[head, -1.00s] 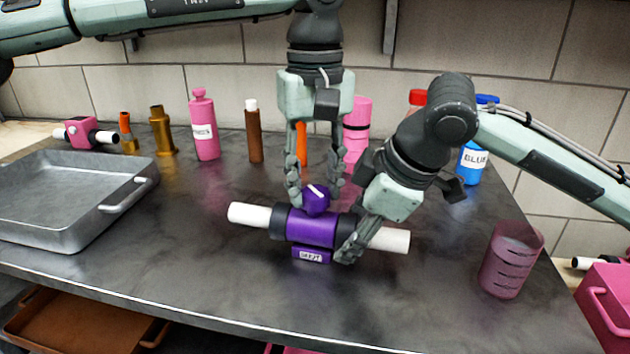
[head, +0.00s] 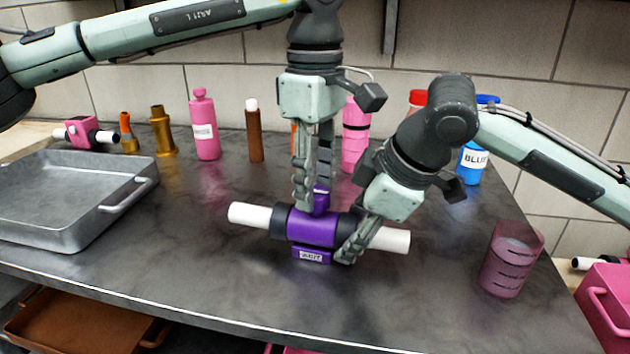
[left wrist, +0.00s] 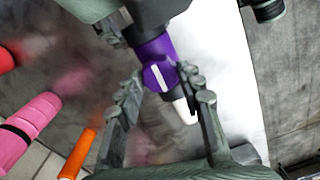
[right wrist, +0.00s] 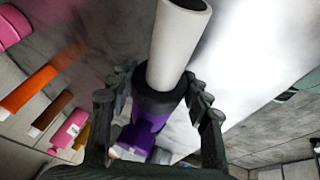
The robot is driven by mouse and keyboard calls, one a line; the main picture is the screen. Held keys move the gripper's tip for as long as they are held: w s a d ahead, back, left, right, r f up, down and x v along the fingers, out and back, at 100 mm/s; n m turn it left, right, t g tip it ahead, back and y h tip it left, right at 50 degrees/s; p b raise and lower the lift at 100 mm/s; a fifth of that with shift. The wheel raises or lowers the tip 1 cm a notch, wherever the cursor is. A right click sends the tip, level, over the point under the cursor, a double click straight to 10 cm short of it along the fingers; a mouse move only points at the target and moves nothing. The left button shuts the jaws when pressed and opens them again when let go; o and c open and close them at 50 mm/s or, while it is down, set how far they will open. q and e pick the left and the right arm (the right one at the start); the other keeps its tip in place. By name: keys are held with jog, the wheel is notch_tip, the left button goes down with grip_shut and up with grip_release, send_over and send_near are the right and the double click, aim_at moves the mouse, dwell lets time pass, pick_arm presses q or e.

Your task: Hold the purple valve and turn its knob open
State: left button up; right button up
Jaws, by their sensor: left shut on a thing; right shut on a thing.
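The purple valve (head: 311,228) lies on the dark table, with white pipe ends to its left and right and black collars. A small label is on its front base. My right gripper (head: 352,238) is shut on the valve's right collar; in the right wrist view the collar (right wrist: 158,103) sits between its fingers. My left gripper (head: 315,205) points straight down and is shut on the purple knob (head: 321,196), which it partly hides. In the left wrist view the knob (left wrist: 160,76) shows a white stripe and lies between the fingers.
A grey metal tray (head: 138,196) stands at the left. A clear pink cup (head: 508,262) stands at the right near the front edge. Several bottles, including a pink one (head: 204,128) and a blue one (head: 471,160), line the back. The table in front of the valve is clear.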

pick_arm(q)
jog(key=shift+n, duration=0.3)
pick_arm(e)
jog(key=shift+d, duration=0.1)
pick_arm(q)
jog(key=o, duration=1.2)
jog(key=shift+c, duration=0.2)
jog(key=shift+r, duration=0.1)
notch_tip(320, 180, up, 12)
pick_arm(e)
jog(key=o, duration=1.5)
